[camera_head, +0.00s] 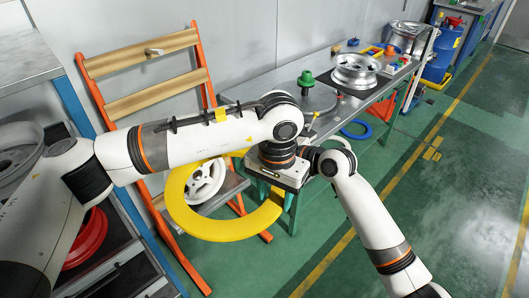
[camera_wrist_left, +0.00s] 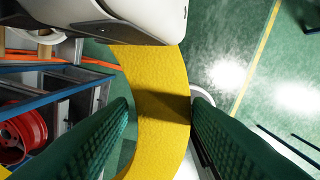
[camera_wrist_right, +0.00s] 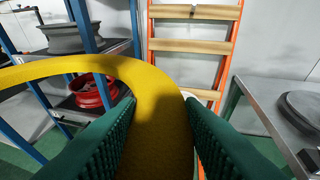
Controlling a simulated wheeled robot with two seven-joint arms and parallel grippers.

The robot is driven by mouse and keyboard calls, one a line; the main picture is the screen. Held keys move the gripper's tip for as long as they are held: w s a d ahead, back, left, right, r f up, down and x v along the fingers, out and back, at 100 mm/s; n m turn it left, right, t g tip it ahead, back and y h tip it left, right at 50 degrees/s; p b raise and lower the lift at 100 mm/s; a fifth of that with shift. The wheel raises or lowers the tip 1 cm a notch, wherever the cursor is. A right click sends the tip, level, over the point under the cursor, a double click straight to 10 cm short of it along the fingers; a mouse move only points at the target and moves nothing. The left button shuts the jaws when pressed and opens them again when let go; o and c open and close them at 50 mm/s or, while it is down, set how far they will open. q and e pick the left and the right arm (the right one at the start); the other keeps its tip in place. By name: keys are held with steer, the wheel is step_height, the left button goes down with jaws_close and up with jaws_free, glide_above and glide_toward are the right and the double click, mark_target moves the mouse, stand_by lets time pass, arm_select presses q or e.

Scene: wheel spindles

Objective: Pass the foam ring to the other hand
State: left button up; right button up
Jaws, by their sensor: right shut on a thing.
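The foam ring (camera_head: 215,228) is a large yellow ring, held in the air in front of the bench. In the right wrist view the ring (camera_wrist_right: 160,125) runs between the fingers of my right gripper (camera_wrist_right: 160,103), which is shut on it. In the left wrist view the ring (camera_wrist_left: 152,75) also passes between the fingers of my left gripper (camera_wrist_left: 160,102). These fingers stand slightly wider, with a narrow gap on the left side. In the head view my left gripper (camera_head: 276,177) is over the ring's right part; its fingertips and my right gripper are hidden.
A grey bench (camera_head: 315,122) with a metal wheel (camera_head: 355,70) and a green spindle part (camera_head: 306,80) stands behind. An orange ladder-like rack (camera_head: 147,90) holds a white wheel (camera_head: 205,182). A blue-framed shelf with a red wheel (camera_head: 85,240) is at left.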

arm_select(q)
steer(key=shift+o, duration=1.3)
